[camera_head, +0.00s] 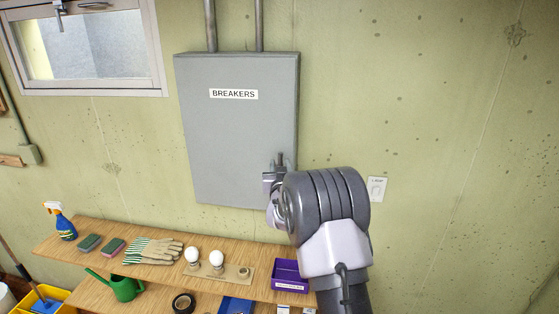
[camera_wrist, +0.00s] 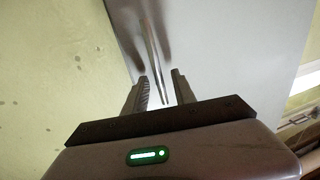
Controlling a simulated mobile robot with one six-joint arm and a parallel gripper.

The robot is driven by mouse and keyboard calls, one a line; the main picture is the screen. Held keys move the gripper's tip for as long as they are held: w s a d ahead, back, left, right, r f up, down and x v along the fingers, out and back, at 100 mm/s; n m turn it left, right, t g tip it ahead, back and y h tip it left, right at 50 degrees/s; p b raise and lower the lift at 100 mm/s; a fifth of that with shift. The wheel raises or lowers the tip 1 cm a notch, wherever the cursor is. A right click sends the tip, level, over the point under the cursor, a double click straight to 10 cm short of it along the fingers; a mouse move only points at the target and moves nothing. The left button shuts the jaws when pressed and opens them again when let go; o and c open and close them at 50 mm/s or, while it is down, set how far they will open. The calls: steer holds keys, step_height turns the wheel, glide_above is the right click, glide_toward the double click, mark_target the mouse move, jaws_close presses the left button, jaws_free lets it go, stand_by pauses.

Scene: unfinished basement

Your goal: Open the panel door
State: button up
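The grey breaker panel (camera_head: 235,130), labelled BREAKERS, hangs on the wall, and its door looks shut. It also fills the upper middle of the wrist view (camera_wrist: 225,60). My gripper (camera_head: 281,162) is at the panel's lower right, close to its right edge. In the wrist view, my gripper (camera_wrist: 161,80) has its two fingers apart with a gap between them. Dark streaks, perhaps reflections or shadows, show on the panel just beyond the fingertips. I cannot tell whether the fingers touch the panel.
A wooden shelf (camera_head: 77,233) below holds a spray bottle (camera_head: 60,222), gloves (camera_head: 153,251), bulbs (camera_head: 192,255) and a purple box (camera_head: 289,274). A light switch (camera_head: 377,189) is right of my arm. The wall right of the panel is otherwise clear.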

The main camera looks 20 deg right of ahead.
steer(key=shift+x, duration=0.75)
jaws_close()
stand_by(0.9)
